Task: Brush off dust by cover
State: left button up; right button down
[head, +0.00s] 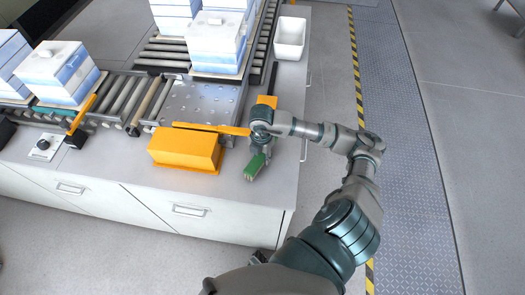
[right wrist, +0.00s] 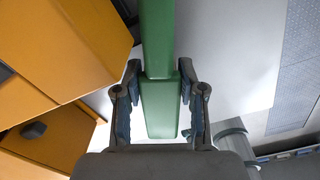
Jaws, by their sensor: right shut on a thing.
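My right gripper (head: 262,152) is above the right part of the grey worktop. It is shut on a green brush (head: 255,167), and the right wrist view shows the green handle (right wrist: 160,105) between its two fingers (right wrist: 159,72). The bristles cannot be made out. A stack of white and blue boxes with a cover (head: 217,27) stands on a plate at the conveyor, beyond and left of the gripper. Another covered stack (head: 60,68) stands at the left. Dust is too small to tell. My left gripper is not in view.
An orange box (head: 186,150) sits on the worktop (head: 225,180) left of the gripper. Roller conveyors (head: 127,97) and a perforated metal plate (head: 200,104) lie behind it. A white bin (head: 290,38) stands at the back right. The worktop's right front corner is clear.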

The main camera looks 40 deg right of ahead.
jog(key=shift+s+a+r, duration=0.1)
jog(key=shift+a, duration=0.55)
jog(key=shift+a+r, duration=0.1)
jog(key=r+p, duration=0.1)
jog(key=r, duration=0.1)
jog(key=d+r+p, duration=0.1)
jog(key=r+p, duration=0.1)
jog(key=shift+r+p, duration=0.15)
jog(key=shift+p, duration=0.15)
jog(key=shift+r+p, duration=0.45)
jog(key=shift+r, duration=0.2)
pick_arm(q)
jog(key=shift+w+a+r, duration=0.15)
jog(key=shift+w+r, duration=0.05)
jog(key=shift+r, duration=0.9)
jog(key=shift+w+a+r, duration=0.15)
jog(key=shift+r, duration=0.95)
pick_arm(e)
jog(key=shift+a, duration=0.4)
jog(key=shift+d+r+p, duration=0.2)
jog(key=shift+r+p, duration=0.4)
jog(key=shift+r, duration=0.15)
jog(key=shift+d+r+p, duration=0.15)
jog(key=shift+r+p, duration=0.4)
jog(key=shift+r, duration=0.2)
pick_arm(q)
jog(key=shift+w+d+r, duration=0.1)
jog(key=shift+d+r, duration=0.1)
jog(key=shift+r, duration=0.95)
